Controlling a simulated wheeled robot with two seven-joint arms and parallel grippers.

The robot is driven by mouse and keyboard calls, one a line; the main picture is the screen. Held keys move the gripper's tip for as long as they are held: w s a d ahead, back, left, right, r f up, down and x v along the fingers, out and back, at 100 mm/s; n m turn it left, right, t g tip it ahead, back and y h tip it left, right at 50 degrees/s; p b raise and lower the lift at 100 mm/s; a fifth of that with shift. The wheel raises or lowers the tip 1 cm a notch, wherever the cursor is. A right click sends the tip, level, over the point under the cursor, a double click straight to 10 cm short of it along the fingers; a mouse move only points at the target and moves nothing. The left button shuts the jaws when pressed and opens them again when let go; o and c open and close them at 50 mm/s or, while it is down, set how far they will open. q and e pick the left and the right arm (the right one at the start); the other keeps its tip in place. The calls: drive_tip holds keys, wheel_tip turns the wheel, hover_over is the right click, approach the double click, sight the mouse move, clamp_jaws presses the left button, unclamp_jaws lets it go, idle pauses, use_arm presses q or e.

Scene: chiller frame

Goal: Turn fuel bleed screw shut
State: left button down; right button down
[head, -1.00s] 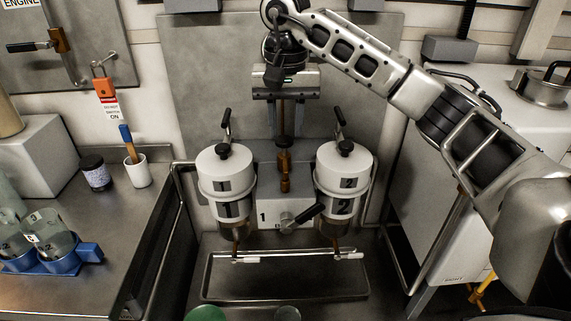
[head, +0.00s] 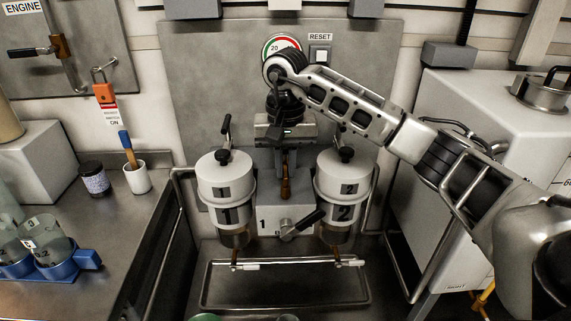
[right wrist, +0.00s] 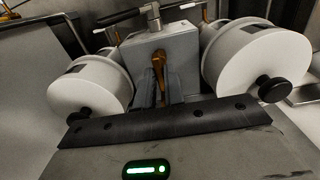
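The brass bleed screw (head: 285,187) stands upright on the grey filter head (head: 270,215), between two white canisters marked 1 (head: 226,190) and 2 (head: 343,190). In the right wrist view the brass screw (right wrist: 158,66) shows just beyond my fingers. My right gripper (head: 285,168) points down over the screw from above. Its fingers (right wrist: 159,92) look parted, one to each side of the screw's line. I cannot tell whether they touch it. The screw's upper part is partly hidden by my gripper in the head view. My left gripper is not in view.
A black-handled lever (head: 303,222) sits on the head's front. A drip tray (head: 285,285) lies below. A gauge (head: 282,48) and RESET button (head: 320,55) are on the back panel. The canisters' top knobs flank my gripper closely. Jars and a brush cup (head: 138,177) stand left.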

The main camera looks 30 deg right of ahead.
drive_tip(key=shift+m, duration=0.3)
drive_tip(key=m, duration=0.3)
drive_tip(key=shift+r+m, duration=0.1)
drive_tip(key=shift+m, duration=0.3)
drive_tip(key=m, duration=0.4)
drive_tip(key=shift+m+p, duration=0.3)
drive_tip(key=m, duration=0.4)
use_arm(q)
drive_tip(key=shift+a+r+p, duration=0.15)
drive_tip(key=shift+p, duration=0.2)
use_arm(e)
drive_tip(key=m, duration=0.4)
drive_tip(key=shift+m, duration=0.6)
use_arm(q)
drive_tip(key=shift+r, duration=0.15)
use_arm(e)
drive_tip(key=c, duration=1.5)
unclamp_jaws()
